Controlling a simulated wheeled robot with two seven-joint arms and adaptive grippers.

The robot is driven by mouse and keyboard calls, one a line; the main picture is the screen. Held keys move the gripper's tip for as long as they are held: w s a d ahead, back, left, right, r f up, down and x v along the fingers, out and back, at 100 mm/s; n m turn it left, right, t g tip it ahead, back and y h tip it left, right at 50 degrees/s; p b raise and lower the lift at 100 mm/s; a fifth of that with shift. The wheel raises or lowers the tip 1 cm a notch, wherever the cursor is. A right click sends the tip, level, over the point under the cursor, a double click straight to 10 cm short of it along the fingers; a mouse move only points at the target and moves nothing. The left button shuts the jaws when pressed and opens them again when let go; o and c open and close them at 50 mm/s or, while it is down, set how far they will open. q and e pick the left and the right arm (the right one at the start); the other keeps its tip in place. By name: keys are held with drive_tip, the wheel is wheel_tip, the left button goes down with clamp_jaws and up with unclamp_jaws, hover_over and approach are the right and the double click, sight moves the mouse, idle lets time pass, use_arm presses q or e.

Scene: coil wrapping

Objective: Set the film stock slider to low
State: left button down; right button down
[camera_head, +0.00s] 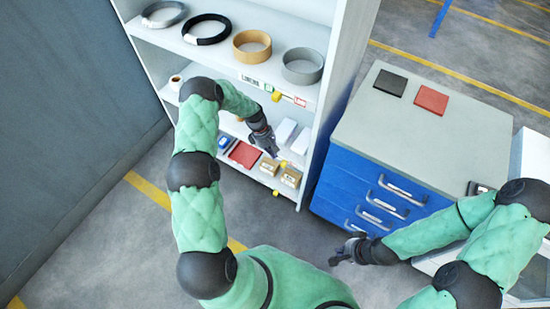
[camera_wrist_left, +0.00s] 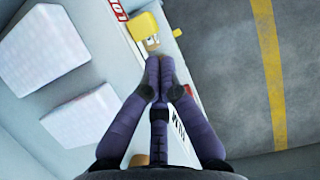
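A yellow slider (camera_head: 283,163) sits on the front edge of the middle shelf. In the left wrist view a yellow slider (camera_wrist_left: 150,27) is just beyond my fingertips, beside a red label (camera_wrist_left: 118,10) that is partly cut off. My left gripper (camera_head: 274,153) reaches in at the middle shelf's front edge, next to that slider. In the left wrist view its fingertips (camera_wrist_left: 159,70) are together with nothing between them; I cannot tell if they touch the slider. My right gripper (camera_head: 340,254) hangs low in front of the blue drawer cabinet, its fingers too small to judge.
White blocks (camera_wrist_left: 84,114) stand behind the middle shelf's edge. Other yellow sliders are on the top shelf edge (camera_head: 276,96) and the bottom one (camera_head: 275,193). Coils (camera_head: 252,46) lie on the top shelf. The blue drawer cabinet (camera_head: 342,187) stands to the right.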

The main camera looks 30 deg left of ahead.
use_arm(q)
drive_tip(key=v, duration=0.3)
drive_tip(key=shift+a+r, duration=0.1)
drive_tip(key=shift+r, duration=0.2)
idle(0.3)
